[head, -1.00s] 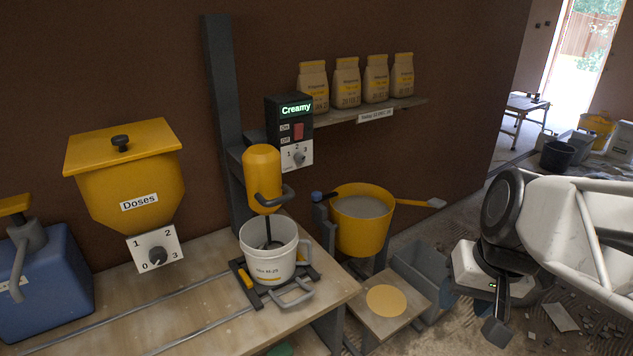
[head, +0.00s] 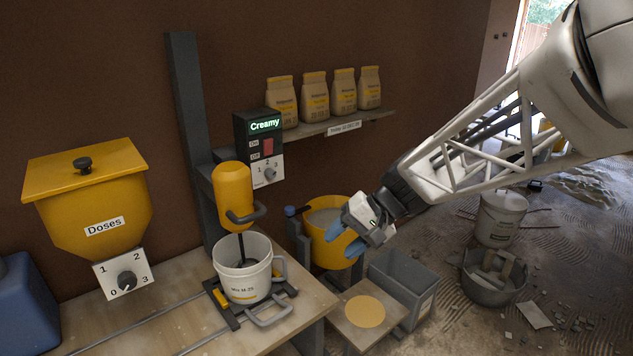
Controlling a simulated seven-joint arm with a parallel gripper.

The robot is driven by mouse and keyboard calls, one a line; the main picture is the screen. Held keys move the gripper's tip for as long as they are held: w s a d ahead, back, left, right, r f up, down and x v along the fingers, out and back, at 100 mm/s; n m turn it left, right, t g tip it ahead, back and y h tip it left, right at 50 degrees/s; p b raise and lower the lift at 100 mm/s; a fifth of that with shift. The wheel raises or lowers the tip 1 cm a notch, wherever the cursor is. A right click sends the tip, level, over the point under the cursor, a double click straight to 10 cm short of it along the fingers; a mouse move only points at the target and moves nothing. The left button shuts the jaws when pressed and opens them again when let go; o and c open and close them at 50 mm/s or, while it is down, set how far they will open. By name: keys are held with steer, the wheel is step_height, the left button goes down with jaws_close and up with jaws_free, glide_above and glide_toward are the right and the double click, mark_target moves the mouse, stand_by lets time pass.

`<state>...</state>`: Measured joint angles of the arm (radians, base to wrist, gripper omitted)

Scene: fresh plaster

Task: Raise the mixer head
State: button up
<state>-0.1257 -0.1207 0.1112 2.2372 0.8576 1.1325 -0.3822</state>
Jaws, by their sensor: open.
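The yellow mixer head (head: 233,192) is on a dark vertical column (head: 188,130) at the back of the bench.
A yellow tub (head: 316,251) of grey mix stands right of the bench (head: 140,325). A low stand with a round disc (head: 365,311) and a grey bin (head: 404,287) are below. A shelf (head: 338,127) of bags is behind. The yellow "Doses" hopper (head: 90,190) is at left.

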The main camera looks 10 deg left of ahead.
steer(key=w+a+f+y, duration=0.3)
steer(key=w+a+y, duration=0.1)
steer(key=w+a, duration=0.6)
steer(key=m+t+y, duration=0.1)
steer(key=m+y, duration=0.1)
steer(key=y, duration=0.2)
glide_toward(260, 216)
steer(key=a, duration=0.4)
steer(key=shift+s+f, duration=0.1)
steer(key=shift+f, duration=0.15)
steer(key=shift+a+f, duration=0.2)
steer(key=shift+a, duration=1.05)
steer(key=shift+a+f, duration=0.15)
steer(key=shift+a, duration=1.15)
steer(key=shift+a+f, duration=0.2)
steer(key=shift+a, duration=1.05)
jaws_close()
